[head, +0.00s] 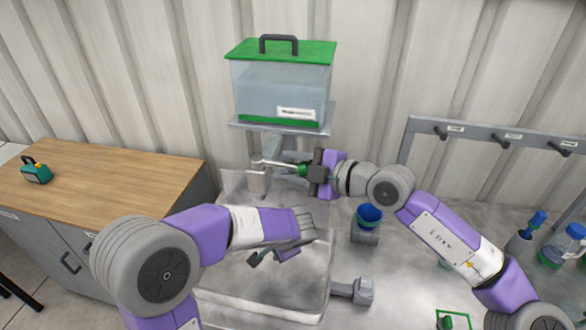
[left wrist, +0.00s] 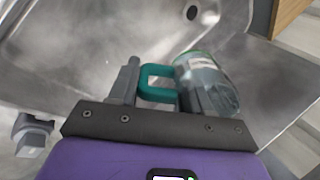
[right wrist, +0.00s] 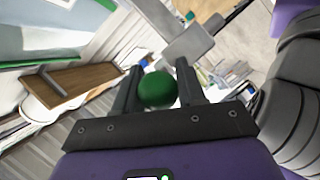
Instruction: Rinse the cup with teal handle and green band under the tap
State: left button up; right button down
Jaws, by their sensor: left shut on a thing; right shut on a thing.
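The cup (left wrist: 208,80), greyish with a green rim band, shows in the left wrist view with its teal handle (left wrist: 157,82) between my left fingers. My left gripper (head: 272,256) is shut on that handle over the metal sink (head: 215,285); the arm mostly hides the cup in the head view. My right gripper (head: 308,172) is at the tap (head: 258,178), by its green knob (head: 303,170). In the right wrist view the green knob (right wrist: 157,90) sits between the fingers, which are shut on it. I cannot make out any water running.
A clear tank (head: 283,90) with a green lid stands behind the tap. A blue container (head: 369,214), a grey block (head: 355,290) and a bottle (head: 562,245) stand on the right counter. A hook rail (head: 500,137) is behind. A wooden-topped cabinet (head: 110,180) is at left.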

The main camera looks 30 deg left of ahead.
jog(key=shift+w+a+n+g, duration=0.1)
jog(key=shift+w+n+g, duration=0.15)
jog(key=shift+g, duration=0.35)
jog(key=c, duration=0.8)
grip_release()
jog(key=v, duration=1.2)
jog(key=shift+s, duration=0.1)
jog(key=shift+f, duration=0.1)
pick_arm(q)
jog(key=shift+s+d+b, duration=0.2)
jog(key=shift+s+d, duration=0.1)
jog(key=shift+d, duration=0.3)
jog(key=shift+s+d+b, duration=0.2)
jog(key=shift+s+d, duration=0.1)
jog(key=shift+d, duration=0.25)
jog(key=shift+s+d+b, duration=0.2)
jog(key=shift+s+d, duration=0.25)
jog(key=shift+d, duration=0.35)
jog(key=shift+s+d+b, duration=0.15)
jog(key=shift+s+d, duration=0.35)
jog(key=shift+d, duration=0.25)
jog(key=shift+s+d+b, duration=0.2)
jog(key=shift+s+d, duration=0.25)
jog(key=shift+d, duration=0.35)
pick_arm(e)
jog(key=shift+f, duration=0.9)
